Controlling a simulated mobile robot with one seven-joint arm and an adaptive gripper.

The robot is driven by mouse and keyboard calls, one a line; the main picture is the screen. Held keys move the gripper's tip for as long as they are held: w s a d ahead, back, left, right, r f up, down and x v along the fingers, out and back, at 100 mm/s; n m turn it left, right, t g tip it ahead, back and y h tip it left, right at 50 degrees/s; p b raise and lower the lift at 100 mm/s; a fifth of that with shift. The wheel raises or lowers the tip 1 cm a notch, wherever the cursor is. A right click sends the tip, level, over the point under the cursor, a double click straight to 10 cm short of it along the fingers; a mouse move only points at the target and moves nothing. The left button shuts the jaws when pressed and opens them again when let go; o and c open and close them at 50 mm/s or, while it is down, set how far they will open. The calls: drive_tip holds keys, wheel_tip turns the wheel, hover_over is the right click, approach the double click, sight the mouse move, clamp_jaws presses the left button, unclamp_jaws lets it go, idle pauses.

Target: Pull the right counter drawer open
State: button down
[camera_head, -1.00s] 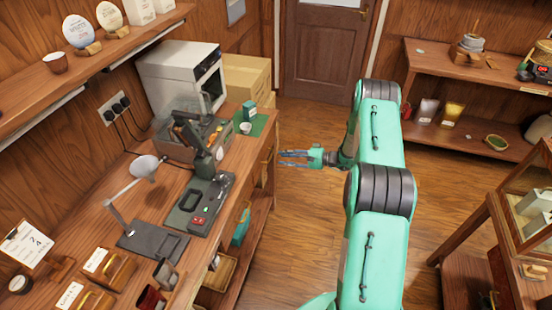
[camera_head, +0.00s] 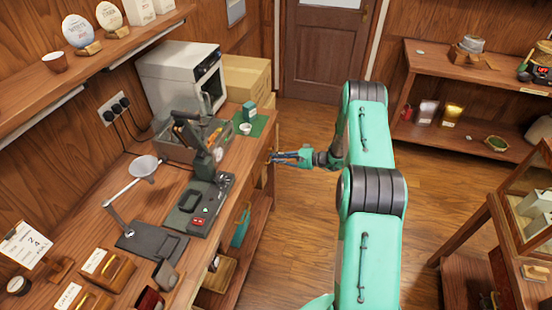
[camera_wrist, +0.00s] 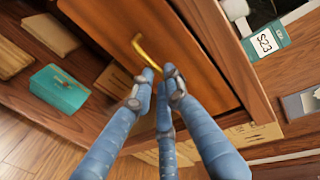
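The right counter drawer shows as a brown wooden front (camera_wrist: 195,62) in the wrist view, with a curved brass handle (camera_wrist: 143,50). My gripper (camera_wrist: 160,76) has its blue-grey fingertips at the lower end of that handle, with a small gap between them. The fingers look open around the handle end; I cannot tell whether they touch it. In the head view, my gripper (camera_head: 274,157) points left at the counter's front face, and its fingers are spread slightly. The handle is too small to make out clearly there.
The wooden counter (camera_head: 155,200) carries a lamp, a dark machine (camera_head: 200,203) and a white oven (camera_head: 183,75). A teal box (camera_wrist: 60,89) lies on the shelf below. The floor (camera_head: 300,230) right of the counter is clear.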

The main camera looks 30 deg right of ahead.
drive_tip(key=shift+s+d, duration=0.15)
drive_tip(key=f+b+v, duration=0.2)
drive_tip(key=f+v, duration=0.1)
drive_tip(key=v, duration=1.1)
drive_tip(key=s+d+f+b+v, duration=0.1)
drive_tip(key=f+b+v, duration=0.2)
drive_tip(key=v, duration=1.1)
drive_tip(key=shift+w+a, duration=0.1)
drive_tip(key=shift+a, duration=0.05)
drive_tip(key=c, duration=1.7)
unclamp_jaws()
drive_tip(key=shift+v, duration=6)
